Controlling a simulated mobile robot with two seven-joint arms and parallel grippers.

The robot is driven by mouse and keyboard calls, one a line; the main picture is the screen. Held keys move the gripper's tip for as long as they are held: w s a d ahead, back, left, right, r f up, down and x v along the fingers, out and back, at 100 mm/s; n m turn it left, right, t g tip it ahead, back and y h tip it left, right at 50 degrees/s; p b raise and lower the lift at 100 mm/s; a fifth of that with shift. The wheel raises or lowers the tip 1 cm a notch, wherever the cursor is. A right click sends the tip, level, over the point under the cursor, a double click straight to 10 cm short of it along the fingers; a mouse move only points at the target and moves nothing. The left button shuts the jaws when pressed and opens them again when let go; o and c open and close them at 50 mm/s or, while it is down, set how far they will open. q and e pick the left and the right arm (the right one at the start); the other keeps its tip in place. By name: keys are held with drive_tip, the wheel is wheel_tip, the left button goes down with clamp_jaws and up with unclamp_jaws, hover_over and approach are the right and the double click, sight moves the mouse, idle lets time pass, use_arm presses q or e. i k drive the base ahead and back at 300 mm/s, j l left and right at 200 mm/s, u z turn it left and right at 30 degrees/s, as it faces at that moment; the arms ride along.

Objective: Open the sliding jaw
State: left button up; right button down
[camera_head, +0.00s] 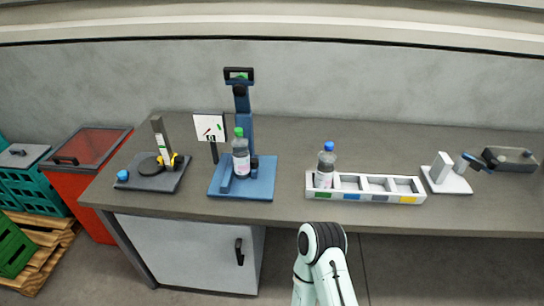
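A blue stand (243,132) with a tall column and a black top handle (238,74) rises from a flat blue base (262,188) on the bench. A clear bottle with a green cap (241,158) stands upright on that base, between a small blue block (226,179) at its left and a small dark part (255,166) at its right. These may be jaws, but I cannot tell which one slides or how wide the gap is. A pale link of one of my arms shows at the bottom centre, away from the stand. Neither gripper is in view.
A dark fixture (149,179) with yellow parts sits left on the bench (290,214). A white sign (209,128) stands beside the stand. Right are a compartment tray (364,197) holding a blue-capped bottle (325,166), a white device (449,182) and a grey box (514,159).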

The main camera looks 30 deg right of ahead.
sight(254, 162)
drive_tip(key=z, duration=1)
